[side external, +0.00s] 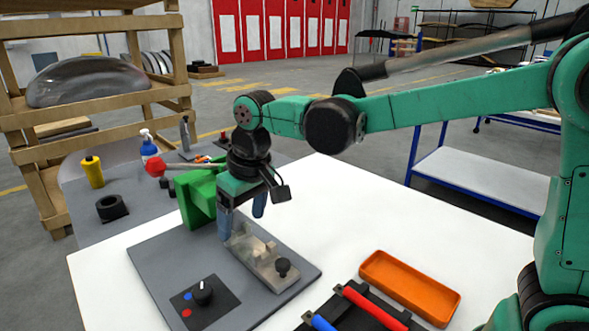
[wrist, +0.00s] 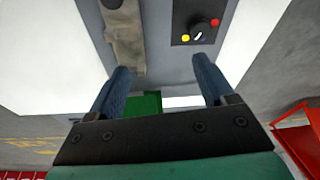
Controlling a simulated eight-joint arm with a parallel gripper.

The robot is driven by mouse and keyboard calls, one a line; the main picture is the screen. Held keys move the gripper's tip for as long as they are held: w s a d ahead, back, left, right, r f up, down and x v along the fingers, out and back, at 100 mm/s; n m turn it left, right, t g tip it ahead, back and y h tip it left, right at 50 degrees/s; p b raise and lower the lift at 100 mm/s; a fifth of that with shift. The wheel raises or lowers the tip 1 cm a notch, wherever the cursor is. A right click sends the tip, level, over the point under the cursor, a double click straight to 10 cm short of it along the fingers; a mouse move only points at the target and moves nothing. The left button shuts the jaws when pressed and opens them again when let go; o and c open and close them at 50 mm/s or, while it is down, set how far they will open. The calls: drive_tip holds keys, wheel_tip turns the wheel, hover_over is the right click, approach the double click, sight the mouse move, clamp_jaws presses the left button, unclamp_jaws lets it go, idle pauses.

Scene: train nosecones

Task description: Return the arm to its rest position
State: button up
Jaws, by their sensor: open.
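My gripper (side external: 243,212) points down over the grey board (side external: 155,262) on the white table (side external: 355,215). In the wrist view its two blue fingers stand wide apart with nothing between them, so my gripper (wrist: 162,72) is open and empty. In the side external view the fingers are beside a bright green block (side external: 190,200) and above the back end of a metal fixture (side external: 262,258) with a black knob. I cannot tell the exact gap between the fingers and the fixture. The fixture also shows at the top left of the wrist view (wrist: 123,35).
A dial panel (side external: 190,310) with coloured buttons sits on the board's front. An orange tray (side external: 408,288), a red-handled tool (side external: 372,305) and a blue-handled one (side external: 322,323) lie at the front right. Bottles and a black ring (side external: 112,207) stand on a grey side table. The white table's back right is clear.

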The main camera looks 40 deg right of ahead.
drive_tip(key=s+d+m+t, duration=0.1)
drive_tip(key=s+d+t, duration=0.3)
drive_tip(key=s+d, duration=0.5)
drive_tip(key=shift+s+d+f+m, duration=0.2)
drive_tip(key=shift+s+d+m, duration=0.15)
drive_tip(key=shift+s+m, duration=0.1)
drive_tip(key=o, duration=0.3)
drive_tip(key=shift+s+h, duration=0.15)
drive_tip(key=shift+h, duration=0.15)
drive_tip(key=shift+o, duration=0.4)
drive_tip(key=s+a+r+g+y, duration=0.1)
drive_tip(key=a+r+g, duration=0.1)
drive_tip(key=a+r, duration=0.2)
drive_tip(key=a, duration=0.3)
drive_tip(key=shift+r, duration=0.4)
drive_tip(key=s+a+r+g, duration=0.4)
drive_tip(key=s+a+r, duration=0.3)
drive_tip(key=a, duration=0.1)
wheel_tip(320, 180, down, 9)
drive_tip(key=h, duration=0.1)
drive_tip(key=shift+d+g, duration=0.15)
drive_tip(key=shift+g, duration=0.15)
